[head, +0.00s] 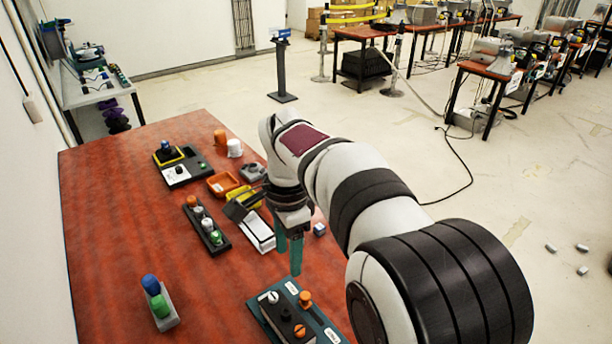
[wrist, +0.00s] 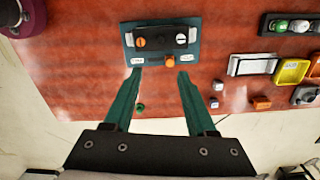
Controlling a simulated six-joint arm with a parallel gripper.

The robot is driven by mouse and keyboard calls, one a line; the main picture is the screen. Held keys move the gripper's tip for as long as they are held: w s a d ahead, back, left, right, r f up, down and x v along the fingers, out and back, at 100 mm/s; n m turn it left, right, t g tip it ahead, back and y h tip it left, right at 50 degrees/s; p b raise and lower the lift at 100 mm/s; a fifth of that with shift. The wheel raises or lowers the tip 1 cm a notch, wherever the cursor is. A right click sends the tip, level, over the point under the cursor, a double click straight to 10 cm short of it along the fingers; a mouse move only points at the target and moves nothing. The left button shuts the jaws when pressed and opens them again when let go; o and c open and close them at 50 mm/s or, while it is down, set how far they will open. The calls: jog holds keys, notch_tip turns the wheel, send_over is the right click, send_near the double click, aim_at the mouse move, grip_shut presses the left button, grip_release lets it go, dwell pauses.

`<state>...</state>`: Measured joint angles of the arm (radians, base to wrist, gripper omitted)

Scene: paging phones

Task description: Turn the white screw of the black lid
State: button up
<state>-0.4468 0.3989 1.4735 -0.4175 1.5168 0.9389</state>
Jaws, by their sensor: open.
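The black lid (head: 284,321) is a long dark block on a teal plate (head: 258,314) at the bottom of the head view. The white slotted screw (head: 273,297) sits at its left end and an orange screw (head: 300,330) at its other end. In the wrist view the lid (wrist: 162,47) is at the top, with the white screw (wrist: 181,39) on its right and the orange screw (wrist: 140,42) on its left. My gripper (head: 289,258) has teal fingers pointing down. It is open and empty, apart from the screw. The fingers (wrist: 160,75) appear below the plate in the wrist view.
An orange knob (head: 305,299) stands on the plate beside the lid. A black strip with knobs (head: 207,228), a white block (head: 258,232), orange and yellow trays and a small blue-grey cube (head: 319,229) lie farther back. A blue-and-green block (head: 159,301) stands left. Bare red table lies between.

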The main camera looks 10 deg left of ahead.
jog(key=m, duration=0.1)
send_over(272, 296)
notch_tip(272, 296, down, 2)
notch_tip(272, 296, down, 16)
jog(key=shift+r, duration=0.1)
grip_shut()
